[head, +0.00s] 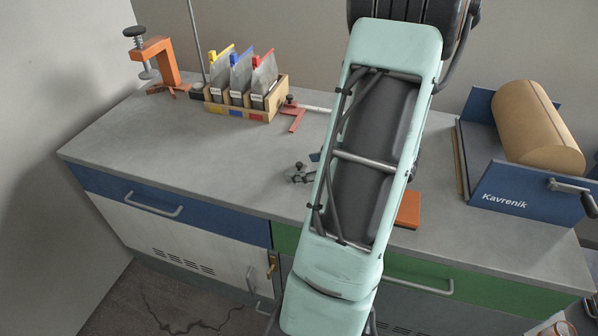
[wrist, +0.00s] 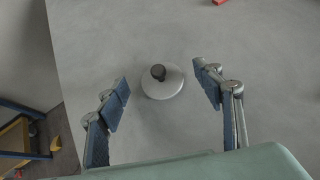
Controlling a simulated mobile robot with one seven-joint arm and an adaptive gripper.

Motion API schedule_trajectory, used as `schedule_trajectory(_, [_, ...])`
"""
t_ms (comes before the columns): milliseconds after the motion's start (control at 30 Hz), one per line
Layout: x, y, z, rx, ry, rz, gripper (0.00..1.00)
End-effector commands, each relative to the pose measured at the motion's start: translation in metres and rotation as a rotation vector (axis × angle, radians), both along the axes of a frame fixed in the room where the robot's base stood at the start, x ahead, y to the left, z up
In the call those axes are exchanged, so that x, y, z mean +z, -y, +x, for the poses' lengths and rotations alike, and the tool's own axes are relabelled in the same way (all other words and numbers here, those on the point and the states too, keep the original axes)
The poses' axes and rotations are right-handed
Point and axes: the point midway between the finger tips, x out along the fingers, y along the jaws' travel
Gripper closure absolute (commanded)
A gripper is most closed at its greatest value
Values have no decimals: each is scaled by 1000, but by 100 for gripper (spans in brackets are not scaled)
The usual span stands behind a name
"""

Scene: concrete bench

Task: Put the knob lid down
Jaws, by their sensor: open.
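The knob lid (wrist: 164,88) is a pale round disc with a black knob, lying flat on the grey bench top, knob up, in the wrist view. My gripper (wrist: 161,78) is open, with one blue-padded finger to each side of the lid and a clear gap on both sides. Neither finger touches it. How far the fingertips are above the bench is hard to tell. In the head view my arm hides the lid, and only a small part of my gripper (head: 300,174) shows left of the arm.
A wooden rack (head: 247,108) of grey packets and an orange clamp (head: 163,65) stand at the back left. A red tool (head: 294,115) lies beside the rack. A blue roll holder (head: 500,184) stands right; an orange block (head: 408,210) is partly hidden. The left bench top is clear.

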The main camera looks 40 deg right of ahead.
Motion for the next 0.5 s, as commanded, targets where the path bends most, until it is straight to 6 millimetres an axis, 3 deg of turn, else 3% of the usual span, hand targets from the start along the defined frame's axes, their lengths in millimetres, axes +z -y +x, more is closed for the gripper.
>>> schedule_trajectory(100, [-7,-1,9,2,0,1,39])
schedule_trajectory(367, [-7,-1,11,1,0,-1,40])
schedule_trajectory(500, [-7,-1,11,1,0,-1,55])
